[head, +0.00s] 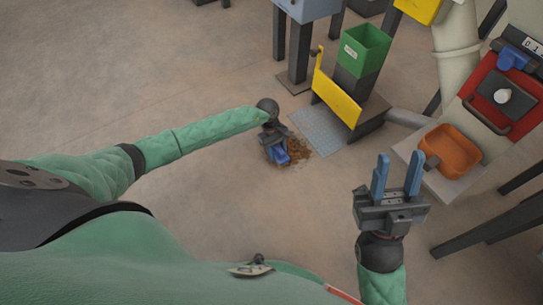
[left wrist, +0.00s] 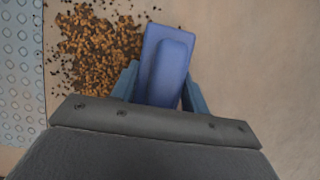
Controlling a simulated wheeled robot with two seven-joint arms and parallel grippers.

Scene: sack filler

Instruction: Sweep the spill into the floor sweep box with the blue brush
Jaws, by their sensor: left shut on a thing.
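My left gripper (head: 276,150) is low over the floor and shut on the blue brush (left wrist: 165,68), which lies between its two fingers in the left wrist view. The brush also shows below the gripper in the head view (head: 281,157). The spill (left wrist: 98,45) is a patch of brown and dark grains on the floor, just left of the brush in the wrist view. In the head view the spill (head: 299,149) is partly hidden by my gripper. My right gripper (head: 398,172) is raised, open and empty. I cannot tell which container is the floor sweep box.
A grey studded plate (head: 318,131) lies beside the spill. Behind it stand a yellow panel (head: 335,97) and a green bin (head: 366,46) on a dark post. An orange tray (head: 449,151) is at the right. The floor on the left is clear.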

